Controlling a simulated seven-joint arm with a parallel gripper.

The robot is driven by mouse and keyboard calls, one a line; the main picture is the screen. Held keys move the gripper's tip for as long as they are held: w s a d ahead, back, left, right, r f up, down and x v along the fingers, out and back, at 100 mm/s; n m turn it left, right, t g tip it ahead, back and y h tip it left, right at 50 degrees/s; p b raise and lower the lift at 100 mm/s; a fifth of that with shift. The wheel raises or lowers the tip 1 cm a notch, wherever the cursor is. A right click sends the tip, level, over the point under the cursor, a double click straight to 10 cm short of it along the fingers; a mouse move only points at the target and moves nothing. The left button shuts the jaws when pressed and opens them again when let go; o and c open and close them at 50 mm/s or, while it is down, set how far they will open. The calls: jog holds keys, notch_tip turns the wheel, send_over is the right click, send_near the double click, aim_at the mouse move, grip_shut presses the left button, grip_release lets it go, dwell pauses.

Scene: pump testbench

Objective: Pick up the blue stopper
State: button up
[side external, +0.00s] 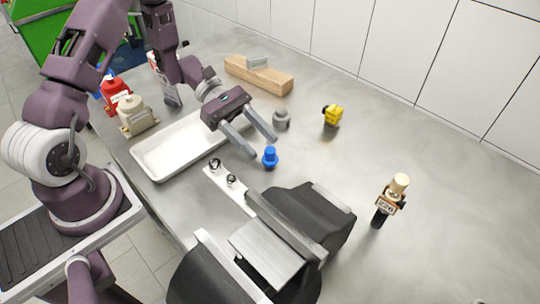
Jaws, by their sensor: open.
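The blue stopper (270,157) stands upright on the grey metal table, a small piece with a wider base and a narrower top. My gripper (264,146) is open, with its two grey fingers spread and angled down toward the stopper. One fingertip is to the left of the stopper and the other is above it in the picture. The stopper seems to be just beyond the fingertips, with no contact visible. I cannot tell the exact height of the fingers above the table.
A white tray (160,172) lies left of the stopper. A metal plate with fittings (228,187) and a black and grey vise-like block (305,215) are close in front. A grey cylinder (281,119), a yellow part (332,115) and a wooden block (270,80) are behind.

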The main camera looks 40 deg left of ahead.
aim_at(274, 156)
jog(key=x, duration=0.6)
jog(key=shift+w+d+f, duration=0.25)
jog(key=shift+w+f, duration=0.05)
jog(key=shift+f, duration=0.15)
grip_shut()
